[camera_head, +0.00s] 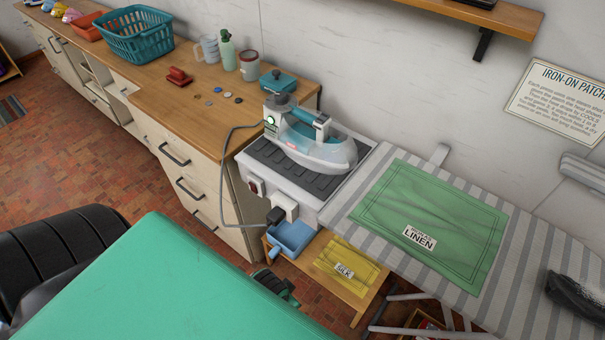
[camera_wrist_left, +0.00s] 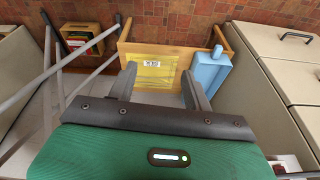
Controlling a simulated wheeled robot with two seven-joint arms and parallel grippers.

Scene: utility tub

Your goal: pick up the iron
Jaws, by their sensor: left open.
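The iron (camera_head: 312,142), pale and translucent with a teal handle, rests on the dark ribbed top of a white stand (camera_head: 262,165) between the wooden counter and the ironing board. A small green light shows near its left end. My left gripper (camera_wrist_left: 158,74) is open and empty. In the head view only a dark green part of it shows, low and in front of the stand, partly hidden by my teal arm. In the left wrist view its fingers point down toward a yellow cloth (camera_wrist_left: 153,66) on a low wooden bench; the iron is not in that view.
A grey cord loops from the iron to a black plug (camera_head: 276,215) on the stand's front. A green linen cloth (camera_head: 430,225) lies on the striped ironing board (camera_head: 540,250). A blue tray (camera_head: 291,238) sits below the stand. A blurred dark object (camera_head: 575,298) is at the right edge.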

